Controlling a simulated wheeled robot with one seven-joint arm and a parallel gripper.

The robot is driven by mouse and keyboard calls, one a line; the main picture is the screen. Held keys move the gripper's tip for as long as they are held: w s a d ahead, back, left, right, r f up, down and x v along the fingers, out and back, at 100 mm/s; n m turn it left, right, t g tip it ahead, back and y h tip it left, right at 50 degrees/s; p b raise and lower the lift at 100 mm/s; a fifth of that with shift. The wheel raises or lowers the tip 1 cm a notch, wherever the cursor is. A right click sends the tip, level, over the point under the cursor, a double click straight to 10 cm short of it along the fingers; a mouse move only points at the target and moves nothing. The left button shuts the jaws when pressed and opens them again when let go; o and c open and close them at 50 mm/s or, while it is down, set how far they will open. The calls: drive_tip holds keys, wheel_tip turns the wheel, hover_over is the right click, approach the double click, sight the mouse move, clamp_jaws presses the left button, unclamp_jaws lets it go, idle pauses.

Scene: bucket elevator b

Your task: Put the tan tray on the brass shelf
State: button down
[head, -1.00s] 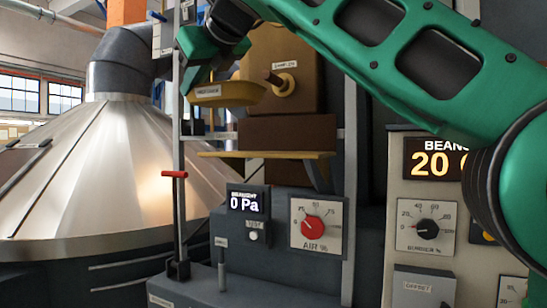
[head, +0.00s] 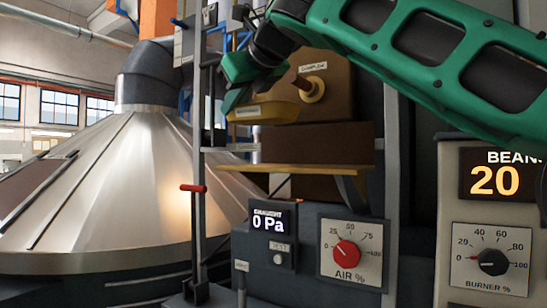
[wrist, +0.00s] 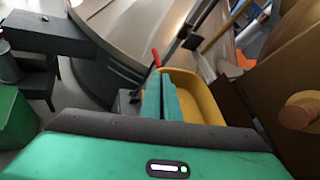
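The tan tray (head: 268,111), shallow with a label on its front, hangs in the air in front of the brown sampler housing. It also shows in the wrist view (wrist: 198,98). My gripper (head: 234,97) is at the tray's left end; in the wrist view its two teal fingers (wrist: 162,98) are close together on the tray's near side wall, and the tray looks empty. The brass shelf (head: 295,168) is a thin flat plate below the tray, with a clear gap between them. Its visible top is bare.
The sampler knob (head: 313,89) sticks out right of the tray. A grey upright post (head: 198,145) with a red handle (head: 193,188) stands left of the shelf. The draught display (head: 270,222) and air dial (head: 352,253) are below. A large metal cone (head: 120,190) fills the left.

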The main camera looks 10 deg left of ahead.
drive_tip(key=w+d+f, duration=0.5)
drive_tip(key=w+d, duration=0.1)
drive_tip(key=w, duration=0.1)
drive_tip(key=shift+d+f, duration=0.3)
drive_tip(key=shift+f, duration=0.1)
drive_tip(key=shift+w+f, duration=0.1)
drive_tip(key=shift+f, duration=1.95)
drive_tip(key=c, duration=2)
unclamp_jaws()
drive_tip(key=shift+f, duration=0.1)
drive_tip(key=v, duration=1.2)
